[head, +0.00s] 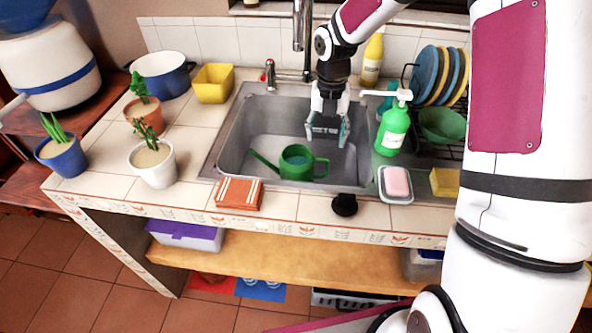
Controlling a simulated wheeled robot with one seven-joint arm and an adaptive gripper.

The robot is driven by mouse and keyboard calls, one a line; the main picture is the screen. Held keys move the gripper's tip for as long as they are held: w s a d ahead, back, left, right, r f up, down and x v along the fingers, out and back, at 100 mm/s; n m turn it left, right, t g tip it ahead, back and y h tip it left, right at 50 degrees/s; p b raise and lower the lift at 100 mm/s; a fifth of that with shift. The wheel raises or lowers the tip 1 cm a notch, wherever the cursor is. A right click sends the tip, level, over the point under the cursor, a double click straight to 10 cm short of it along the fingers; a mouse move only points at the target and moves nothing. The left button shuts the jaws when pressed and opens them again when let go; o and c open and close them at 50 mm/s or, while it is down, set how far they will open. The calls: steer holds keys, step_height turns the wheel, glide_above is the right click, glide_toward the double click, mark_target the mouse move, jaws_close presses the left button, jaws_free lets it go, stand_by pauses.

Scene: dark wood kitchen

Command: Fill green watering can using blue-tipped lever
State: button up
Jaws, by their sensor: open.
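A green watering can (298,164) stands in the metal sink, its spout pointing left and its handle to the right. Its opening looks bluish inside; I cannot tell how much water it holds. The tall metal tap (302,30) rises behind the sink, and no stream of water shows. A red-tipped lever (269,75) is on the tap's left side. No blue-tipped lever can be made out; the tap's right side is hidden behind my arm. My gripper (327,138) points down, open and empty, over the sink, above and right of the can.
The sink (232,145) is set in a tiled counter. To its right are a green soap bottle (392,131), a pink soap in a dish (397,182) and a dish rack with plates (428,75). Potted plants (152,165) stand left. A folded cloth (239,193) lies in front.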

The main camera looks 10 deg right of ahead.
mark_target(323, 158)
steer(key=f, duration=0.9)
steer(key=shift+w+a+f, duration=0.1)
steer(key=shift+w+f, duration=0.1)
jaws_close()
